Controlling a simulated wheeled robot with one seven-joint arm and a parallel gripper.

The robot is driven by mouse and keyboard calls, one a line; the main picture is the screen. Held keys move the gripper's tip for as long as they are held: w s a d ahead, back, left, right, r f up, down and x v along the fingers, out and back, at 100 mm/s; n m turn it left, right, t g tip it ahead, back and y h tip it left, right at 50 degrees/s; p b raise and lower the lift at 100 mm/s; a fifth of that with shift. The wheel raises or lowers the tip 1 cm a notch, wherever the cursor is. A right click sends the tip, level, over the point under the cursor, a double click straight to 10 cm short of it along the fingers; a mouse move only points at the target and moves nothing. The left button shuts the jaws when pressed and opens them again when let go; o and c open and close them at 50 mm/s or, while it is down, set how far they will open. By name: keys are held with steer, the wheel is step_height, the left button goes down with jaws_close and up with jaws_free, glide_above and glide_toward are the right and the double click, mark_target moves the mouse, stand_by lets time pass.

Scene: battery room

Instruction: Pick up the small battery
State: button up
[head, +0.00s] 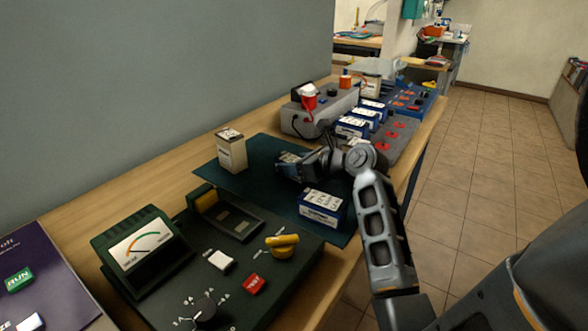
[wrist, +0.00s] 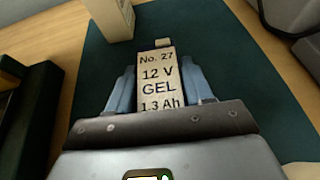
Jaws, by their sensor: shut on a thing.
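The small battery (wrist: 159,82) is a narrow cream block with black print reading No. 27, 12 V, GEL, 1.3 Ah. In the wrist view it sits between the two blue-grey fingers of my gripper (wrist: 160,92), which is shut on it. In the head view my gripper (head: 288,160) is over the dark green mat (head: 258,182), and the small battery is mostly hidden by the fingers. I cannot tell whether it touches the mat.
A taller cream battery (head: 231,152) stands left of my gripper, and a blue battery (head: 322,205) stands in front. A green tester (head: 250,270) fills the near bench. Behind are a grey charger (head: 318,112) and several blue batteries (head: 352,127).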

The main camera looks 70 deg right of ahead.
jaws_close()
steer(key=shift+r, duration=0.1)
